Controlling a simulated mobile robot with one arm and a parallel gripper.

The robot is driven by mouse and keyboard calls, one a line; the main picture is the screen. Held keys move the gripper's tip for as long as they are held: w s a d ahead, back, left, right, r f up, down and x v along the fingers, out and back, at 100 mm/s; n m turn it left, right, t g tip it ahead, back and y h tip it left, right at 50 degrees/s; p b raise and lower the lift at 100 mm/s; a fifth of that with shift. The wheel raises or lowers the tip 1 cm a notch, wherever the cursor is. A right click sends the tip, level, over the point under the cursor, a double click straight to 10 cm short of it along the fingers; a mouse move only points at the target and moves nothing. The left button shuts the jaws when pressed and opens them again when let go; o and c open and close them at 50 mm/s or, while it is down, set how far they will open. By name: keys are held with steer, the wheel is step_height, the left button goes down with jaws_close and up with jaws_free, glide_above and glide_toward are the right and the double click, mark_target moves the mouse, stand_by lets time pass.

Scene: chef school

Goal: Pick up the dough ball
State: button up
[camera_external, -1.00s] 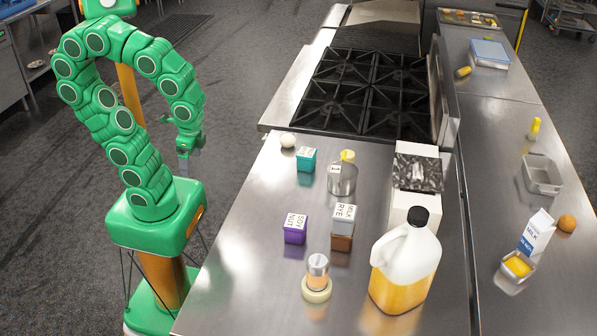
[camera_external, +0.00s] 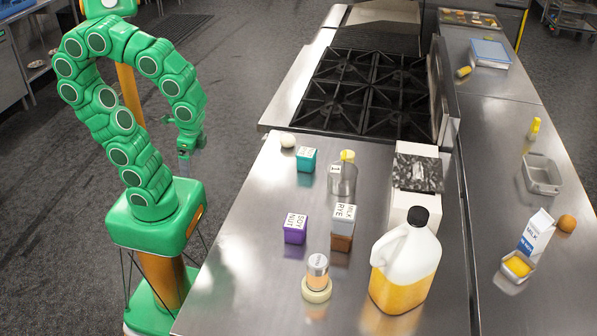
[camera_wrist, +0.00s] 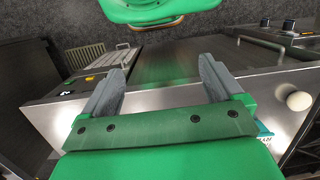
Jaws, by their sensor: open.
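A purple box (camera_external: 295,229), a jar (camera_external: 317,270) and a jug (camera_external: 405,270) stand nearer. The stove (camera_external: 355,95) lies behind. The counter's left strip is bare.

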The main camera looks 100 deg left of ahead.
steer(key=w+a, duration=0.4)
steer(key=w, duration=0.5)
steer(key=m+t, duration=0.2)
steer(key=m, duration=0.3)
glide_above(288, 136)
steer(key=f, duration=0.7)
steer(key=shift+w+d, duration=0.3)
steer(key=shift+d, duration=0.1)
steer(key=shift+a+f, duration=0.35)
steer(key=shift+a, duration=0.05)
steer(key=shift+s+f, duration=0.2)
steer(key=shift+f, duration=1.65)
steer(key=shift+s+f, duration=0.15)
steer(key=shift+f, duration=1.7)
steer(key=c, duration=1.1)
